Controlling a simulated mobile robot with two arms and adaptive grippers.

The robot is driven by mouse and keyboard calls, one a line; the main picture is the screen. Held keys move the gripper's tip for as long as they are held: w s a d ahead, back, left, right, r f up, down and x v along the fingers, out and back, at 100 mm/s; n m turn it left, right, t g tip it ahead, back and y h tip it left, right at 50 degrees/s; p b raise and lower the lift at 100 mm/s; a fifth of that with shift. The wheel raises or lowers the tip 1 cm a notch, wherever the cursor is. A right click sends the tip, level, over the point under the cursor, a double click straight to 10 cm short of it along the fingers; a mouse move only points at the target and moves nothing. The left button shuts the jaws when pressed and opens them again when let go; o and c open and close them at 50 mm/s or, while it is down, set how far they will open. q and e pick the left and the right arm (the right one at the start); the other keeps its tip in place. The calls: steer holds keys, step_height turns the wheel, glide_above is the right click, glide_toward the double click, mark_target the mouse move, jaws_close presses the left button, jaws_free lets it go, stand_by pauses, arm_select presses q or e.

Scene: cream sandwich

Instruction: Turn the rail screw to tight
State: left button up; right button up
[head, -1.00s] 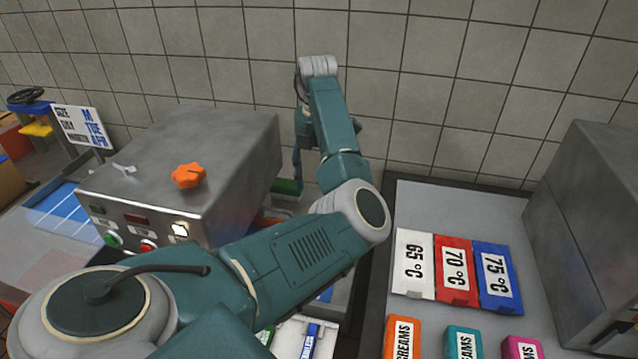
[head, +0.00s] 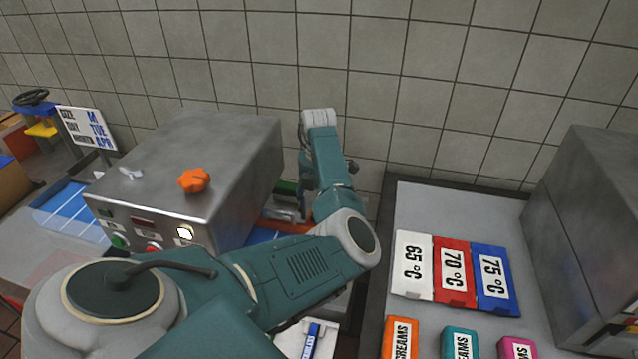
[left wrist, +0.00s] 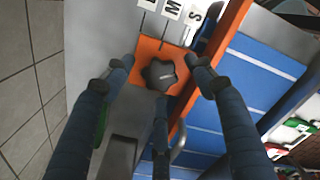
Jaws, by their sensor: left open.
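The rail screw is a dark star-shaped knob (left wrist: 160,76) on an orange block (left wrist: 151,50) in the left wrist view. Size labels, with M (left wrist: 172,8) and S readable, lie beyond the block. My left gripper (left wrist: 159,74) is open, with its dark fingers spread around the knob: one tip on each side and one below it in the picture. I cannot tell whether any finger touches the knob. In the head view my left arm (head: 305,265) hides the screw, and the fingers are not clear there. My right gripper is not in view.
The tiled wall (head: 400,80) is close behind. Blue slats (left wrist: 240,85) run beside the orange rail. Temperature cards (head: 455,270) lie on the right-hand counter.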

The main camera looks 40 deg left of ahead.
arm_select(q)
steer(key=c, duration=0.9)
steer(key=shift+c, duration=1.2)
